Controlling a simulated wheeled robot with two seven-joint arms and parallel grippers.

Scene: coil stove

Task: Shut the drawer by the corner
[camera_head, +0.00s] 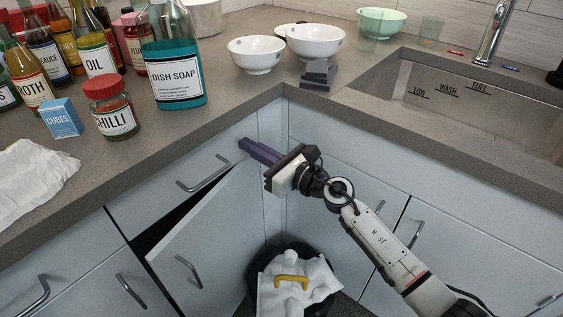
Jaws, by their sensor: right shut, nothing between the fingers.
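The corner drawer (160,192) has a pale grey front with a metal bar handle (203,174), under the left counter. Its front looks flush or nearly so under the counter edge; I cannot tell whether a small gap is left. My right gripper (244,146) is shut and empty, its purple fingers pointing left at the drawer front's right end near the corner. The fingertips are at or very close to that front; contact cannot be made out. My left gripper is not in view.
Below the drawer, a cupboard door (200,235) stands ajar, with a dark gap along its top. A dark bin (250,272) with a white bag stands in the corner. Bottles, jars and bowls (256,55) stand on the counter; a sink (480,95) is at right.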

